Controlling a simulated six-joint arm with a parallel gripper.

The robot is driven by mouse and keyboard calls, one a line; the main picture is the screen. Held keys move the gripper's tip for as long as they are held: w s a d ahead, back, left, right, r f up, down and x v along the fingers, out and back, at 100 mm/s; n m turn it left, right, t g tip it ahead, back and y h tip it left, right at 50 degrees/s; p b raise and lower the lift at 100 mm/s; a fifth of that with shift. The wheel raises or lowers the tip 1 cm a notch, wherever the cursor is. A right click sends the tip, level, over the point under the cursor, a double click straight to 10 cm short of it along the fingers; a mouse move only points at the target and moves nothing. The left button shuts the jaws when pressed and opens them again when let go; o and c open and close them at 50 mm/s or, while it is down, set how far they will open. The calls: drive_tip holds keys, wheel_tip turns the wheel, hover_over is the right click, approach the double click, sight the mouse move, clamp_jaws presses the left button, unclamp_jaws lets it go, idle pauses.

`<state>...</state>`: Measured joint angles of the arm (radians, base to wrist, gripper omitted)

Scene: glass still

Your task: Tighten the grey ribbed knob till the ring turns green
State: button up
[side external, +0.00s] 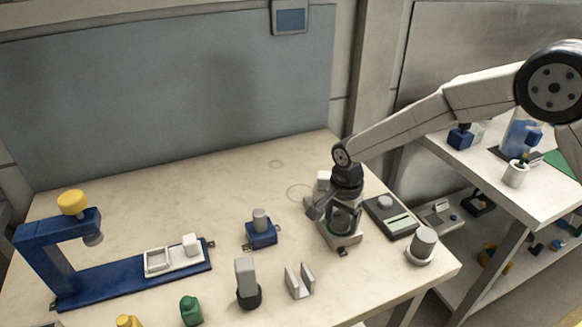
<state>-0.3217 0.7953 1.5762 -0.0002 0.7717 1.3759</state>
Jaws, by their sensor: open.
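My gripper (337,212) points down over a small grey fixture (343,241) on the right part of the table. It is open, and its fingers are around or just above the top of that fixture; I cannot tell whether they touch it. A dark teal round part shows between the fingers. The grey ribbed knob cannot be made out for certain, as my gripper covers the top of the fixture. No ring is clearly seen as green.
A grey cylinder on a blue block (261,236) stands left of my gripper. A scale-like device (393,218) and a grey round piece (423,241) stand close on the right. A blue press frame (110,280) fills the left. The back middle of the table (190,205) is clear.

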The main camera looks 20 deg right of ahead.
sight(347, 216)
drive_tip(key=shift+r, duration=2.35)
drive_tip(key=shift+s+d+r, duration=0.25)
drive_tip(key=shift+s+d, duration=0.05)
drive_tip(key=shift+d, duration=0.25)
drive_tip(key=s+d+r+n+t, duration=0.1)
drive_tip(key=s+d+n, duration=0.5)
drive_tip(key=s, duration=0.3)
drive_tip(key=s+d+r+n+t, duration=0.1)
drive_tip(key=s+d+n, duration=0.5)
drive_tip(key=s+d, duration=0.3)
drive_tip(key=shift+s+r+t, duration=0.15)
drive_tip(key=shift+s+t, duration=0.15)
drive_tip(key=shift+s, duration=0.35)
